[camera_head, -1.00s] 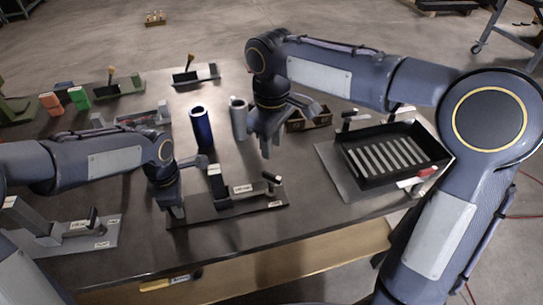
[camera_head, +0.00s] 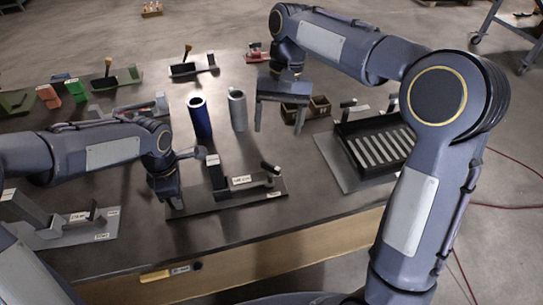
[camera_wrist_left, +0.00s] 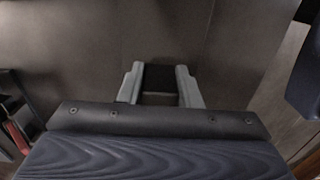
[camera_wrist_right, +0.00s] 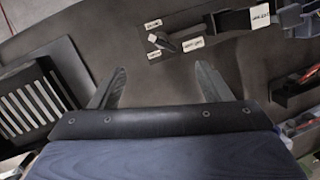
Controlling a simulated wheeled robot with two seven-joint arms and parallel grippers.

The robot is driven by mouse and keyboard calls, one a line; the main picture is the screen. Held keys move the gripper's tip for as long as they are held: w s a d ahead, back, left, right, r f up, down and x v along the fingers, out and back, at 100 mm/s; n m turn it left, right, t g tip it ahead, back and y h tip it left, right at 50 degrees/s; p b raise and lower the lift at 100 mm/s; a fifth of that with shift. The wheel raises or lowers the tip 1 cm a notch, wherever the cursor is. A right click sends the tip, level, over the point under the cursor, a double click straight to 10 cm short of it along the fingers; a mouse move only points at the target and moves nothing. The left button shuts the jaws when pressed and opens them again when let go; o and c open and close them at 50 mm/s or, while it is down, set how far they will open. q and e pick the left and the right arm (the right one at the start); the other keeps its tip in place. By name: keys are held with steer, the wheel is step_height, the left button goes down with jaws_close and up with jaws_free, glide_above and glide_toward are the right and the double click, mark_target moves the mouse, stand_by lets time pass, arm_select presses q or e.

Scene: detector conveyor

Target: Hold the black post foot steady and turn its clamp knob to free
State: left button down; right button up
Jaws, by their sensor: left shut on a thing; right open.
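My left gripper (camera_head: 175,203) is shut on the foot's left end. The left wrist view shows a black piece (camera_wrist_left: 160,78) between its fingers. My right gripper (camera_head: 278,130) is open and empty, raised above the table behind the knob, apart from it.
A blue cylinder (camera_head: 199,117) and a grey cylinder (camera_head: 237,110) stand behind the foot. A black slotted tray (camera_head: 345,130) lies to the right. A grey-based fixture (camera_head: 75,230) sits at left. Small bins (camera_head: 318,106) lie behind the right gripper.

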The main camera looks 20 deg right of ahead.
mark_target(270, 165)
steer(key=f+m, duration=0.2)
steer(key=f, duration=0.1)
steer(key=s+a+f+m, duration=0.1)
steer(key=f+m, duration=0.1)
steer(key=f, duration=0.2)
steer(key=a+f+m+y, duration=0.1)
steer(key=f+m, duration=0.1)
steer(key=f, duration=0.2)
steer(key=shift+s+g, duration=0.3)
steer(key=shift+s, duration=0.05)
steer(key=c, duration=1)
steer(key=n+h, duration=0.1)
steer(key=n, duration=0.3)
steer(key=shift+w+a+g, duration=0.1)
steer(key=shift+a+g, duration=0.05)
steer(key=shift+g, duration=0.25)
steer(key=shift+a+n+g+h, duration=0.15)
steer(key=shift+n+h, duration=0.35)
steer(key=shift+n, duration=0.65)
steer(key=shift+d+n+g+h, duration=0.15)
steer(key=shift+n+h, duration=0.35)
steer(key=shift+n, duration=0.65)
steer(key=shift+a, duration=0.1)
